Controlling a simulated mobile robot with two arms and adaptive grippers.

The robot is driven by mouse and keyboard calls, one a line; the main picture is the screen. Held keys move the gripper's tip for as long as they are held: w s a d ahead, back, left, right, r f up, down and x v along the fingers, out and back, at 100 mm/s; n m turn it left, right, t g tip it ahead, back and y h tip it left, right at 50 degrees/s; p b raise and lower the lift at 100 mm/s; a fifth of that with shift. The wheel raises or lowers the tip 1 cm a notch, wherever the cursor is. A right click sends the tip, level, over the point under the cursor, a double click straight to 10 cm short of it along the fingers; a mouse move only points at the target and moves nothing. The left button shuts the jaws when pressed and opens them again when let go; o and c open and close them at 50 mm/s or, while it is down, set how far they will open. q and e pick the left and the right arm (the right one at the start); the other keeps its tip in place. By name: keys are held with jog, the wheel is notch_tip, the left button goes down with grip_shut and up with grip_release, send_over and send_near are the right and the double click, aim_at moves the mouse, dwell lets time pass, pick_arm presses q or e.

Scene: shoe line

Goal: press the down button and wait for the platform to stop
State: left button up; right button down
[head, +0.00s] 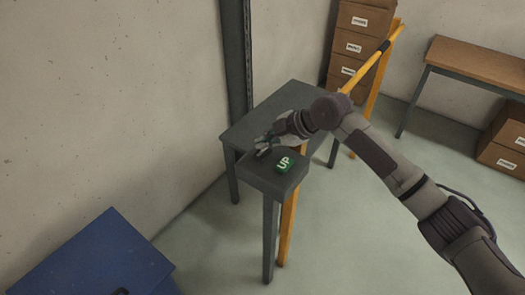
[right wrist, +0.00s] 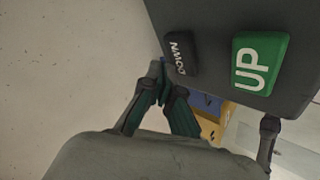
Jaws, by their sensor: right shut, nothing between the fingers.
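A dark control box (head: 266,178) on a post has a green UP button (head: 285,164) on its top. In the right wrist view the green UP button (right wrist: 259,64) is clear, with a dark DOWN button (right wrist: 180,53) beside it. My right gripper (head: 262,151) is shut and empty at the left part of the box, where it covers the DOWN button in the head view. In the right wrist view its fingertips (right wrist: 165,88) are close to the DOWN button's edge; I cannot tell whether they touch. My left gripper is not in view. I cannot identify the platform for certain.
A grey table-like surface (head: 295,100) stands behind the box against a dark upright post (head: 236,75). A yellow rail (head: 374,68) runs behind my right arm. Cardboard boxes (head: 357,45), a wooden-topped table (head: 480,62) and a blue object (head: 90,262) stand around. Floor at centre right is clear.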

jog(key=shift+f, duration=0.35)
